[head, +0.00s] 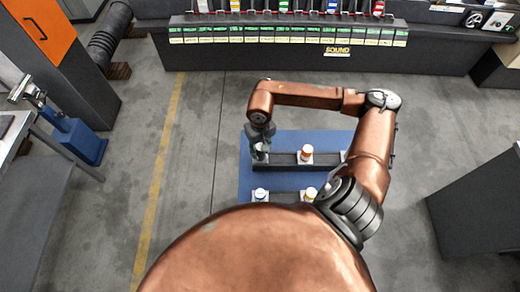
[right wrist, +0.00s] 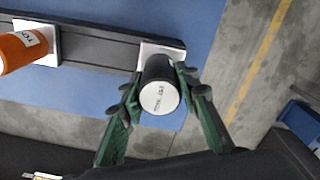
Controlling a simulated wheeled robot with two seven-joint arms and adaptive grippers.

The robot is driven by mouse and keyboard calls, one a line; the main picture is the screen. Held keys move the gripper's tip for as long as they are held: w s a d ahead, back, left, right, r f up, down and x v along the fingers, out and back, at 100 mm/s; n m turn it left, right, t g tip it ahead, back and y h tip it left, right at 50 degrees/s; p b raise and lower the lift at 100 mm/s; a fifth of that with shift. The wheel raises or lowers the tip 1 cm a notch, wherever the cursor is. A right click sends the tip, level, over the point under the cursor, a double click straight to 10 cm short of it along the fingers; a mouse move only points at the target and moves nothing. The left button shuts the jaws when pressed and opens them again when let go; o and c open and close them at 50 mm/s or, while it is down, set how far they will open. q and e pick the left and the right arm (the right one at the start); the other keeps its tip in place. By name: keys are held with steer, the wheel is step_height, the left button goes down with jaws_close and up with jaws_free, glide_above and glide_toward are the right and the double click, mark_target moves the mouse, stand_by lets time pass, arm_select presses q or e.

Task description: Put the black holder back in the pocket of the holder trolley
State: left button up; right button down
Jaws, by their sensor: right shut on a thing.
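The black holder (right wrist: 158,72), with a white labelled end, is between the green-padded fingers of my right gripper (right wrist: 158,92), which is shut on it. Behind the holder is a white square pocket plate (right wrist: 150,48) at the end of a dark rail on the blue holder trolley (right wrist: 80,85). The holder overlaps this plate; I cannot tell whether it is seated in the pocket or just above it. In the head view my right gripper (head: 259,142) is at the left end of the trolley's far rail (head: 283,159). My left gripper is not seen.
An orange holder (head: 306,153) stands in the same rail; it also shows in the right wrist view (right wrist: 20,48). Clear floor lies left of the trolley; a dark cabinet (head: 482,210) stands right.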

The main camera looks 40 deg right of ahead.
steer(key=shift+f, duration=0.1)
steer(key=c, duration=1.4)
jaws_free()
step_height(320, 180, up, 12)
steer(key=shift+r, duration=0.1)
